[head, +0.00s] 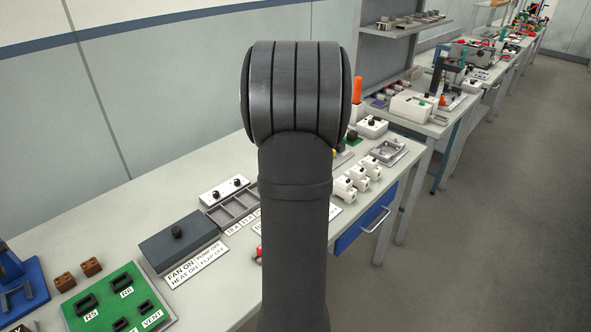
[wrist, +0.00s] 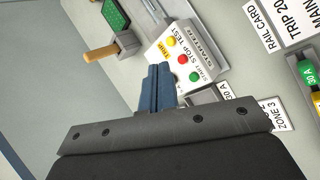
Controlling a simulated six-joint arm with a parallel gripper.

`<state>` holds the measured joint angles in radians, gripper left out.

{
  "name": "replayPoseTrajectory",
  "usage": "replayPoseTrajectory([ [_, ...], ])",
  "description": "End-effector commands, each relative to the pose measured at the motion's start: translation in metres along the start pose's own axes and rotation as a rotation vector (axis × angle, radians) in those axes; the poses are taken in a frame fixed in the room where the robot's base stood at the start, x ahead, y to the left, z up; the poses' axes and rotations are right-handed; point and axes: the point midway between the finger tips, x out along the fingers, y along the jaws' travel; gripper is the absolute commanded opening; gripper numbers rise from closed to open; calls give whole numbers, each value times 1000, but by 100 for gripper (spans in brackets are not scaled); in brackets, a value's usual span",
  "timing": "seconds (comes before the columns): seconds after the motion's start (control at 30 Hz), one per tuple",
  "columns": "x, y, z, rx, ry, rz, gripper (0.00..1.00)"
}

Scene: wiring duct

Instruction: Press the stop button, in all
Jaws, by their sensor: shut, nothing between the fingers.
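In the wrist view a white starter box (wrist: 196,48) carries a yellow, a red and a green button in a row. The red button (wrist: 182,59), beside the word STOP, is the middle one. The yellow button (wrist: 171,42) is above it and the green button (wrist: 194,76) below. My gripper (wrist: 159,70) has blue fingers, shut and empty. Its tips appear just left of the box's buttons; I cannot tell their height above it or whether they touch. In the head view my arm hides the gripper and most of the box.
In the head view a dark box with a knob (head: 180,245), a grey tray (head: 232,208) and white switch units (head: 356,178) stand on the bench.

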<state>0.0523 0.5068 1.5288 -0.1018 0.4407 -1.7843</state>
Motion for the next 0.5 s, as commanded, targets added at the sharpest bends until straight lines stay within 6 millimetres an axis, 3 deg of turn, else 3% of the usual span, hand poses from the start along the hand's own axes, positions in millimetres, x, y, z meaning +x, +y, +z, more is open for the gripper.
replayPoseTrajectory([
  [0.2, -2, 30, -12, -296, -71, 74, 0],
  [0.5, -3, 39, -16, -399, -96, 98, 0],
])
